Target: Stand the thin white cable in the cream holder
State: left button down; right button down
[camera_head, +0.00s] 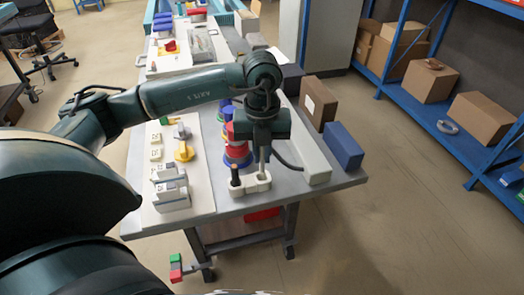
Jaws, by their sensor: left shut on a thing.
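The cream holder (256,185) sits near the front edge of the grey table. A dark upright piece (235,174) stands in its left part. My left gripper (262,148) points down over the right part of the holder and is shut on the thin white cable (262,165). Only a short pale length of the cable shows below the fingers, upright. Its lower end meets the holder in the picture, but I cannot tell whether it is inside a hole. My right gripper is out of view.
A white board (200,204) with sockets is on the left.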

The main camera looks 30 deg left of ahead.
aim_at(262, 172)
pick_arm(q)
jog(key=shift+f, duration=0.15)
jog(key=shift+f+b, duration=1)
jog(key=shift+f, duration=0.15)
jog(key=shift+f+b, duration=0.85)
jog(key=shift+f, duration=0.15)
jog(key=c, duration=1.4)
grip_release()
